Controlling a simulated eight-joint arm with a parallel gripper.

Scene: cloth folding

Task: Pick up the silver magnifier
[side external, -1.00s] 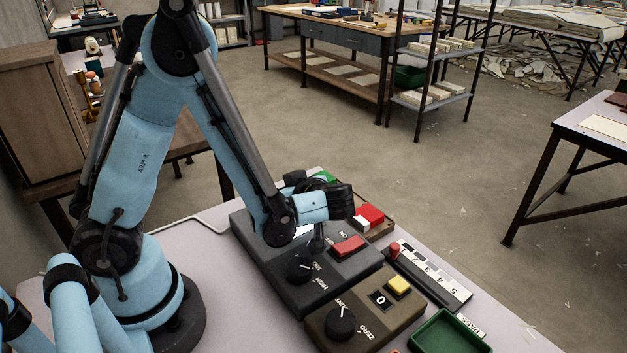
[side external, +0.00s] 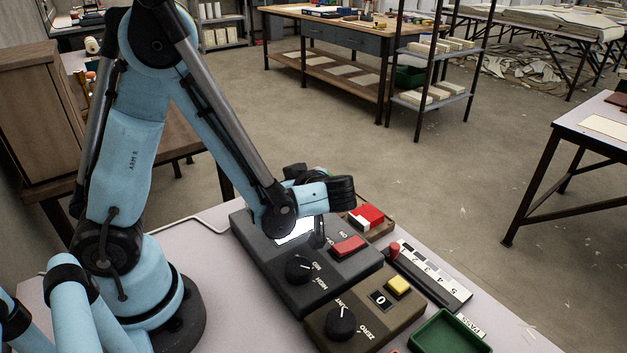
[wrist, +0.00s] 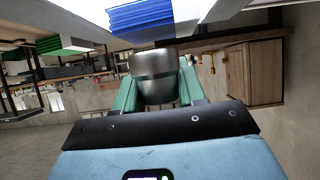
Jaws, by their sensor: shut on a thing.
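In the wrist view my gripper (wrist: 158,84) has its two green fingers on either side of a rounded silver-grey thing, which I take to be the silver magnifier (wrist: 154,65). The fingers are shut on it, and its far end is dark. In the side external view my wrist is over the back of the dark grey control box. The fingertips and the magnifier cannot be made out there, as my own arm and wrist cover that area.
Below my wrist stand the dark grey control box (side external: 268,262) with a red button and knob, and an olive box (side external: 372,328) with a yellow button. A red and white block (side external: 367,217), a numbered strip (side external: 440,275) and a green tray (side external: 450,333) lie to the right.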

